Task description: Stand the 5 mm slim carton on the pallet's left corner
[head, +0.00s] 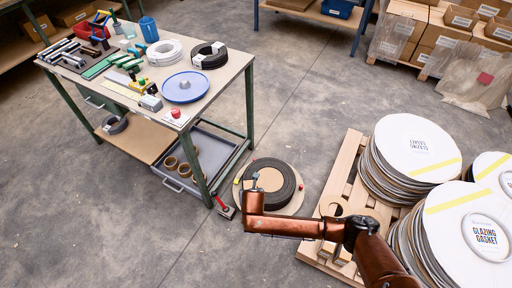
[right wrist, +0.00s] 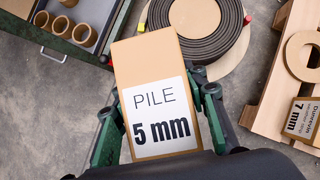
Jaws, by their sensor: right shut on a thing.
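The 5 mm slim carton (right wrist: 147,65) is tan with a white label reading "PILE 5 mm". My right gripper (right wrist: 160,118) is shut on it, with a finger against each side, in the right wrist view. The carton is above the floor, left of the wooden pallet (right wrist: 266,90), which also shows in the head view (head: 345,172). A carton marked 7 mm (right wrist: 302,118) is on the pallet. In the head view my right arm reaches in over the pallet's near part; the held carton cannot be made out there. My left gripper is not in view.
A dark coiled reel (head: 270,183) lies on the floor beside the pallet. Stacks of large white discs (head: 415,145) fill the pallet's right part. A tan ring (right wrist: 302,56) lies on its left part. A workbench (head: 225,85) with tools stands at left.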

